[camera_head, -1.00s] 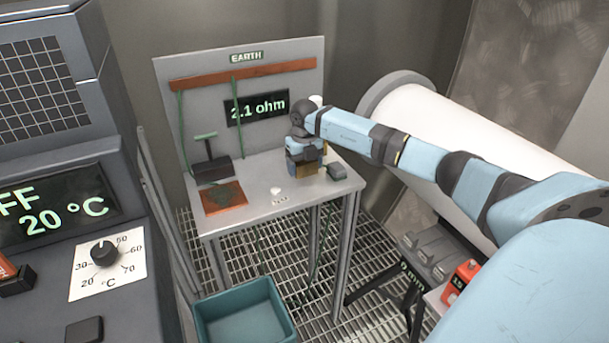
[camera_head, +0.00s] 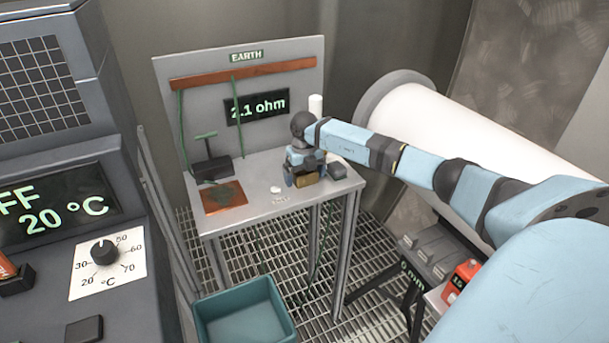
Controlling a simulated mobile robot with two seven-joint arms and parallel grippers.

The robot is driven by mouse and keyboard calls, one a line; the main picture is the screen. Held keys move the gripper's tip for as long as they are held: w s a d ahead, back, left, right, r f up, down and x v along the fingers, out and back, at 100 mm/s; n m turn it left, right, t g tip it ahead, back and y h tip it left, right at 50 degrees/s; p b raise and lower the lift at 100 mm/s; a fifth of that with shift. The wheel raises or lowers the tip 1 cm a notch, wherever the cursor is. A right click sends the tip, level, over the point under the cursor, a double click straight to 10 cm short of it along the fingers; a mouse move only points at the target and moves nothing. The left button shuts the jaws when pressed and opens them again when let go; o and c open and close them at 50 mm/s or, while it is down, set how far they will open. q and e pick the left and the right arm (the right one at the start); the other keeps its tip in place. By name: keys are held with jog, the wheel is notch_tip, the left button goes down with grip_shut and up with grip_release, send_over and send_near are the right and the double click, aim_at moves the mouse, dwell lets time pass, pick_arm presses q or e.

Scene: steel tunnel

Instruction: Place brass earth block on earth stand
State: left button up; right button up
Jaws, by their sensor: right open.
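The earth stand is a grey table (camera_head: 250,207) with an upright back panel marked EARTH and a display reading 2.1 ohm. The brass earth block (camera_head: 308,180) shows as a small brown-gold piece at the right part of the tabletop, partly hidden by my right gripper. My right gripper (camera_head: 303,181) is open and low over the tabletop, with its fingers at the block. I cannot tell whether they touch it. A copper-coloured plate (camera_head: 224,198) with a dark greenish patch lies at the table's left front. My left gripper is not in view.
A dark box with a green handle (camera_head: 210,165) stands behind the plate. A teal bin (camera_head: 245,312) is below the table.

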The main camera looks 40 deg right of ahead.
notch_tip(320, 180, up, 12)
dwell(0.4)
dwell(0.5)
